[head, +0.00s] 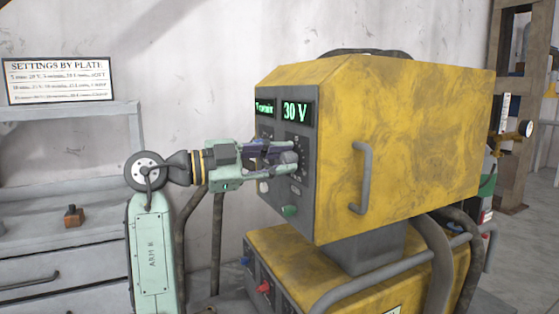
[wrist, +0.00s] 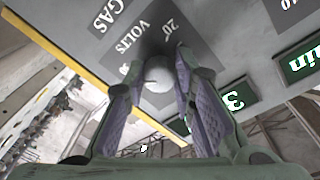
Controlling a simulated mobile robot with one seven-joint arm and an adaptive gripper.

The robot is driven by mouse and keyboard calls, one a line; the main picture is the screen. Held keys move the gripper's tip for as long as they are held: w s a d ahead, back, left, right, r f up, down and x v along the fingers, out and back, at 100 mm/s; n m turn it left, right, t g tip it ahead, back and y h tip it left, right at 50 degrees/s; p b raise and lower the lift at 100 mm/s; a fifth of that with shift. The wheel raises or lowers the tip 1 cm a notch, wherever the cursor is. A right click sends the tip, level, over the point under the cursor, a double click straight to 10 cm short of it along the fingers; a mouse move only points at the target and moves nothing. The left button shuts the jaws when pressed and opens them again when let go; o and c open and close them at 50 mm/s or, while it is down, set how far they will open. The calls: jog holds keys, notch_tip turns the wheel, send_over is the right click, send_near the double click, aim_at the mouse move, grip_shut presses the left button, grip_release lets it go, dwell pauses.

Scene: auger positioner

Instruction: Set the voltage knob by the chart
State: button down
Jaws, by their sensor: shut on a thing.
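The yellow welding machine (head: 400,150) has a grey front panel with a green display reading 30 V (head: 295,111). My gripper (head: 290,157) is at the panel below that display, seen from the side. In the wrist view its two padded fingers close on the pale round voltage knob (wrist: 158,76), beside the word VOLTS and a 20 mark. The fingers hide much of the knob's scale, and its pointer is hard to make out.
A second green display (head: 265,108) is left of the voltage one. A green button (head: 290,211) sits low on the panel. A grey handle (head: 361,178) sticks out from the machine's side. A grey drawer bench (head: 60,240) stands at left under the chart.

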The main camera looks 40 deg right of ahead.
jog(key=c, duration=1.3)
grip_release()
jog(key=shift+c, duration=0.2)
jog(key=v, duration=1.2)
